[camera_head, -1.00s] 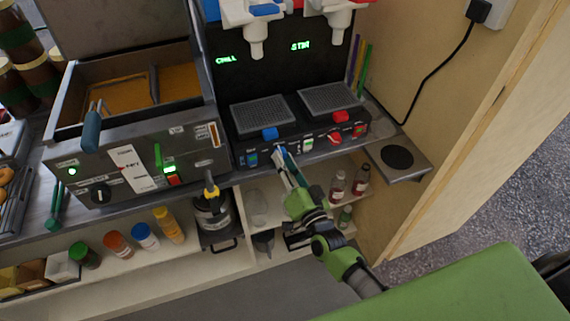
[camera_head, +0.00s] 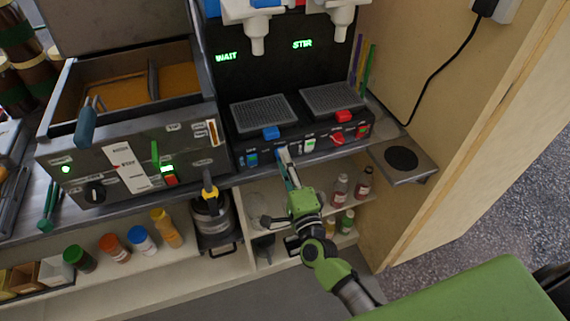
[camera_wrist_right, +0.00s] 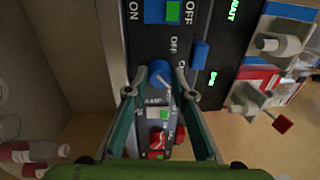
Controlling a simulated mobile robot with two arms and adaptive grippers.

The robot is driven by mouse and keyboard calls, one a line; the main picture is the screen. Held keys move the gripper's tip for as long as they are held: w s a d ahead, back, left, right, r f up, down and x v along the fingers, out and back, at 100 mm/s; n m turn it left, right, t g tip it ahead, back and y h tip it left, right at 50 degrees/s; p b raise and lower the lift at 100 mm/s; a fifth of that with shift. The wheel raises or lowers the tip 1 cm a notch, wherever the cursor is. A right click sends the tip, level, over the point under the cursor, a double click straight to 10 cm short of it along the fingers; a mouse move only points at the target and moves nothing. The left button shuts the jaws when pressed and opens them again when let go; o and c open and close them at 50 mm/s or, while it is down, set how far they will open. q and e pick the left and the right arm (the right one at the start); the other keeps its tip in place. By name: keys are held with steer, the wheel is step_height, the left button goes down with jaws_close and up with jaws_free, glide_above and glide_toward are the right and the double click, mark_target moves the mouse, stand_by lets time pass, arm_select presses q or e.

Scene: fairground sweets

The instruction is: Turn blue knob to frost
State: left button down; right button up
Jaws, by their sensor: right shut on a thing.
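The blue knob (camera_wrist_right: 160,73) sits on the front panel of the dark two-spout machine (camera_head: 300,140). In the right wrist view it lies between the fingertips of my right gripper (camera_wrist_right: 157,82), which is shut on it. A pale pointer line on the knob slants to the lower right, partly hidden; I cannot tell which small label it meets. In the head view my right gripper (camera_head: 286,156) reaches up to the panel and hides the knob. The left display (camera_head: 227,57) reads WAIT and the right display (camera_head: 302,44) reads STIR. My left gripper is not in view.
A red knob (camera_wrist_right: 157,140) and a lit switch (camera_wrist_right: 172,12) flank the blue knob. A fryer-like unit (camera_head: 130,165) stands left. A shelf with small bottles (camera_head: 340,190) lies below, and a wooden side wall (camera_head: 440,110) rises right.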

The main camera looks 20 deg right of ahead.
steer(key=shift+m, duration=1.4)
steer(key=o, duration=1.1)
